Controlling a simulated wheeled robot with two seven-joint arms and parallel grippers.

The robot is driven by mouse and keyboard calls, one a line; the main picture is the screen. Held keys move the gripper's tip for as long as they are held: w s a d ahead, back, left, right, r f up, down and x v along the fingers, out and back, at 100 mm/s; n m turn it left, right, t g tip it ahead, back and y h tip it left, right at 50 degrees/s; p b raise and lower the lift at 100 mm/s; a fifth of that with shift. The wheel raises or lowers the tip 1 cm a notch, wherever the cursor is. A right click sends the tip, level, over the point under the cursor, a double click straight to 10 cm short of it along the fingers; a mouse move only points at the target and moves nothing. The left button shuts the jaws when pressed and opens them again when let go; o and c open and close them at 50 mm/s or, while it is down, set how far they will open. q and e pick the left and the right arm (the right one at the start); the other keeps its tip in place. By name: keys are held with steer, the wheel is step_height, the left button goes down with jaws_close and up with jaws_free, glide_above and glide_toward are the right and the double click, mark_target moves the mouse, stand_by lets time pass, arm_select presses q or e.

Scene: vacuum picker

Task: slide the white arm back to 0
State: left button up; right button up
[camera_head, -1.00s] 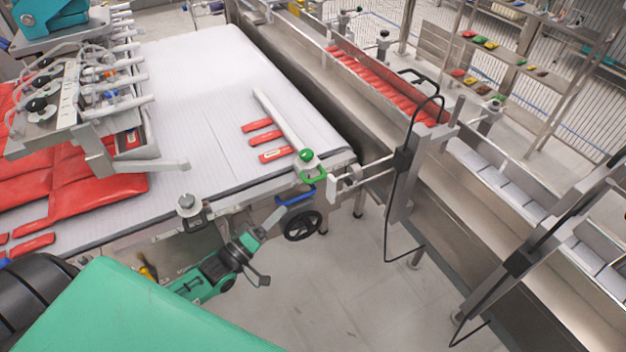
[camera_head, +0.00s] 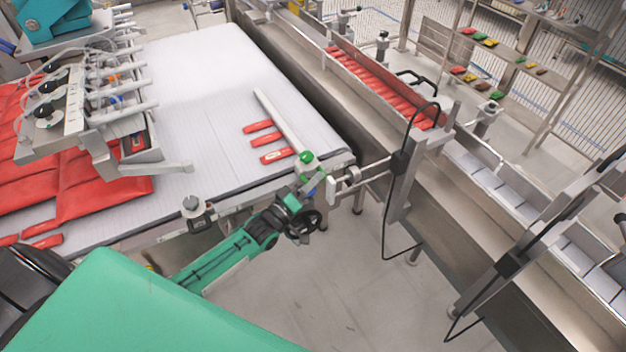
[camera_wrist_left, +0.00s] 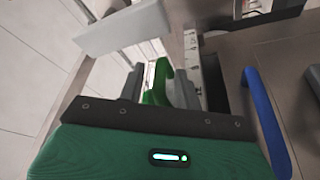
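The white arm (camera_head: 279,120) is a long white bar lying over the near right part of the white belt. A green knob (camera_head: 306,158) sits at its near end. Below the knob is a green handle, which shows in the left wrist view (camera_wrist_left: 161,78) between my fingers. My left gripper (camera_head: 312,186) is at this handle, at the belt's near right corner. In the left wrist view its grey fingers (camera_wrist_left: 158,90) stand close on both sides of the handle and look shut on it. A scale strip (camera_wrist_left: 194,62) shows beside it; its numbers are too small to read. My right gripper is out of view.
Several small red packs (camera_head: 264,140) lie left of the white arm. A blue handle (camera_wrist_left: 265,115) is right of my left gripper in the wrist view. A steel channel line (camera_head: 300,85) runs along the right.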

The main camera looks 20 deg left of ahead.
arm_select(q)
jaws_close()
steer(key=w+d+b, duration=0.5)
steer(key=w+d, duration=0.2)
steer(key=w, duration=0.3)
steer(key=shift+d+r, duration=0.25)
steer(key=shift+c, duration=0.7)
jaws_free()
steer(key=shift+o, duration=0.7)
steer(key=shift+d, duration=0.1)
steer(key=shift+f, duration=0.1)
